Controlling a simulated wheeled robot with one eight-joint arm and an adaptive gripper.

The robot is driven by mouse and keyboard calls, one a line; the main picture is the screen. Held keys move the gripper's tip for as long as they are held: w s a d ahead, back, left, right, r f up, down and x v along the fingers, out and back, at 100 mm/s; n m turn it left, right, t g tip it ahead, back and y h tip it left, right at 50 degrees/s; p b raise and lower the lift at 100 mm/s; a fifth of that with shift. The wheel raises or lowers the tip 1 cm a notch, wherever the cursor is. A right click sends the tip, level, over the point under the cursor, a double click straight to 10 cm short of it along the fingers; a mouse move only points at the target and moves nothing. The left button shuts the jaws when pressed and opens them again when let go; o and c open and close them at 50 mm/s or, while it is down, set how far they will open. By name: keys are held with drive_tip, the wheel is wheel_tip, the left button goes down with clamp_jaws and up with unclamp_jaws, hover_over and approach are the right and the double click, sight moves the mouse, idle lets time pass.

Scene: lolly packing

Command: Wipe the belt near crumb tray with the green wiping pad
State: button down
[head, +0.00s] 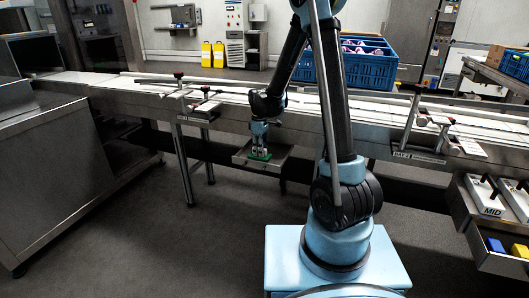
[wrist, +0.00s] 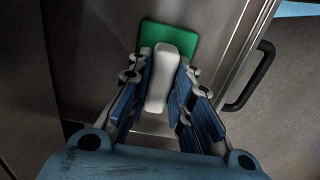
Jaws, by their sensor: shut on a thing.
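My gripper (head: 260,147) points down at the crumb tray, below the front edge of the belt. It is shut on the white handle (wrist: 161,75) of the green wiping pad (head: 259,157), with a finger on either side in the wrist view. The green base (wrist: 183,35) shows beyond the fingertips. The crumb tray (head: 278,170) is a shallow metal tray sticking out from under the belt. The pad is in or just over it; I cannot tell whether it touches the bottom. The belt (head: 230,94) runs across the head view, partly hidden by my arm.
A blue crate (head: 372,72) with items stands behind the belt. Guide rails and clamps (head: 182,92) line the belt's front. An open drawer (head: 481,240) at the right holds yellow and blue blocks. A dark handle (wrist: 252,78) is beside the pad. The floor in front is clear.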

sight(266, 149)
drive_tip(key=shift+a, duration=0.25)
drive_tip(key=shift+w+a, duration=0.3)
drive_tip(key=shift+a, duration=0.4)
drive_tip(key=shift+w+a, duration=0.25)
drive_tip(key=shift+a, duration=0.4)
drive_tip(key=shift+d, duration=0.15)
drive_tip(key=shift+s+d+f, duration=0.1)
drive_tip(key=shift+s+d, duration=0.2)
drive_tip(key=shift+d, duration=0.4)
drive_tip(key=shift+s+d, duration=0.3)
drive_tip(key=shift+d, duration=0.4)
drive_tip(key=shift+s+d, duration=0.25)
drive_tip(key=shift+d, duration=0.45)
drive_tip(key=shift+s+d, duration=0.25)
drive_tip(key=shift+d, duration=0.45)
